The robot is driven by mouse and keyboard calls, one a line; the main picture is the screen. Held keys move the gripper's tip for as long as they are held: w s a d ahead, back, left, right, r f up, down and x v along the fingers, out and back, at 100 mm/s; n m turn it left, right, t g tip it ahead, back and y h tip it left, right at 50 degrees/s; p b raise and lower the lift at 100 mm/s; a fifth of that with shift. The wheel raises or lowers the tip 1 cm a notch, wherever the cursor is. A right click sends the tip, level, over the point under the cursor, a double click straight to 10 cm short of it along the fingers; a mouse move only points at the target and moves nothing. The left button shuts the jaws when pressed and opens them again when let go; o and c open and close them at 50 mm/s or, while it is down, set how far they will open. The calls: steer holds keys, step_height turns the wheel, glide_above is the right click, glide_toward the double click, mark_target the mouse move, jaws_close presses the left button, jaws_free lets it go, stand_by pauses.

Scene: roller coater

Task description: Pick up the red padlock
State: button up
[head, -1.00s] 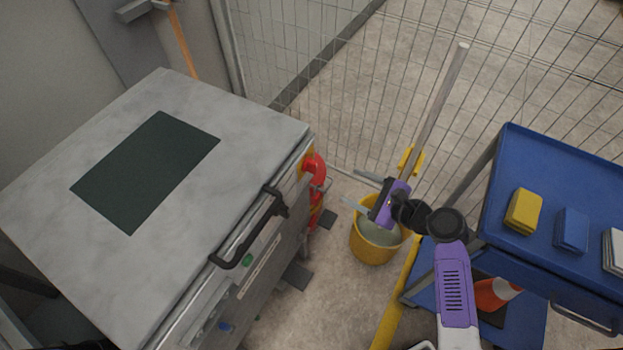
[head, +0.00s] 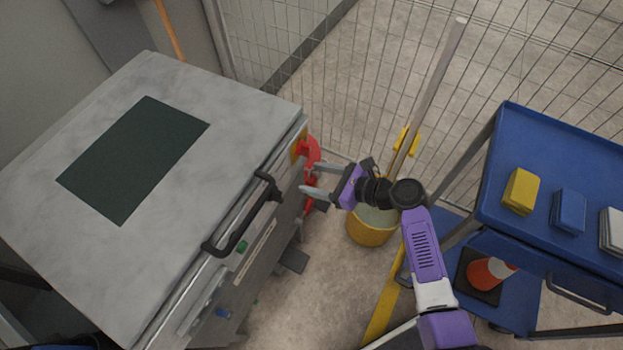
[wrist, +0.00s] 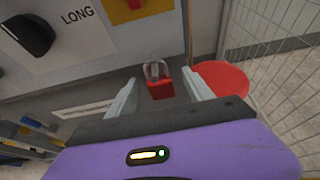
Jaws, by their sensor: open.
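The red padlock (wrist: 160,90) with its grey shackle shows in the wrist view, between and beyond my fingertips, in front of the grey machine side. My gripper (wrist: 160,78) is open, one finger on each side of it in that picture. I see no finger touching it. In the head view my gripper (head: 309,179) points left at the machine's right side, beside red parts (head: 311,152). I cannot make out the padlock clearly among them there.
A red round part (wrist: 222,78) is just right of the padlock. The grey machine (head: 75,265) has a black handle (head: 245,218) along its edge. A yellow bucket (head: 368,230) stands below my wrist. A blue cart (head: 575,165) is at right, and a mesh fence behind.

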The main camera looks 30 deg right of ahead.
steer(key=shift+x, duration=0.75)
jaws_close()
steer(key=shift+r, duration=0.1)
